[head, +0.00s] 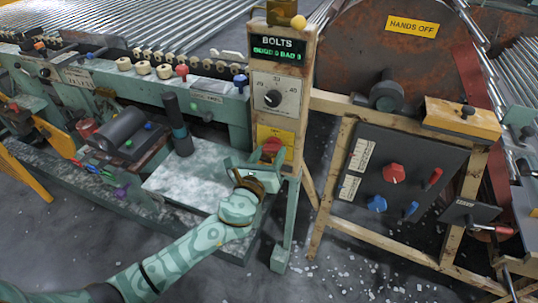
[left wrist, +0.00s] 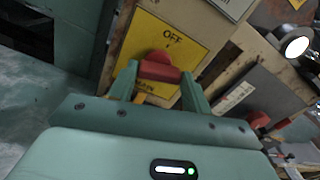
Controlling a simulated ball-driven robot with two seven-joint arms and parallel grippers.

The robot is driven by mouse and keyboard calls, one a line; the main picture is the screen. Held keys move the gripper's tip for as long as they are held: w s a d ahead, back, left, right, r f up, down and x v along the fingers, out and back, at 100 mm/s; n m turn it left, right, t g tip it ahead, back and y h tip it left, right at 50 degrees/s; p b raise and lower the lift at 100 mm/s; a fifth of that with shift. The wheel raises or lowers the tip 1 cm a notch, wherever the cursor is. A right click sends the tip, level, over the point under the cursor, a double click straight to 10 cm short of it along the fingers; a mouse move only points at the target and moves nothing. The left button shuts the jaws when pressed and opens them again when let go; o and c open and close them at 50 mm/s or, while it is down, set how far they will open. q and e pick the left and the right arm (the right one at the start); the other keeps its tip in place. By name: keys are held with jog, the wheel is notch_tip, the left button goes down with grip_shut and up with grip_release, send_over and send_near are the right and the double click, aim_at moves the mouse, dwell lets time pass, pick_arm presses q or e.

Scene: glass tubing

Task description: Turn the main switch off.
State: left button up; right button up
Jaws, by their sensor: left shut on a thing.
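The main switch (head: 273,146) has a red handle on a yellow plate (head: 288,134), low on the front of the beige control post. In the left wrist view the red handle (left wrist: 160,67) lies crosswise just below the word OFF on the yellow plate (left wrist: 196,45). My left gripper (head: 264,158) is at the switch, its two green fingers on either side of the handle, shut on it. In the left wrist view the gripper (left wrist: 160,77) hides the lower part of the plate, and lettering there is hard to read. My right gripper is in neither view.
A rotary dial (head: 273,98) and a BOLTS display (head: 277,50) sit above the switch. A dark panel (head: 361,205) with red and blue knobs stands to the right. A pale work plate (head: 185,188) lies left of my gripper.

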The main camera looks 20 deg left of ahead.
pick_arm(q)
jog(key=n, duration=0.3)
jog(key=shift+f+n, duration=0.1)
jog(key=shift+n, duration=0.3)
jog(key=n, duration=0.4)
jog(key=shift+a+n+b, duration=0.1)
jog(key=shift+n+b, duration=0.2)
jog(key=n, duration=0.3)
jog(key=shift+a+n+p, duration=0.1)
jog(key=shift+n+p, duration=0.2)
jog(key=shift+n, duration=1.3)
jog(key=o, duration=1)
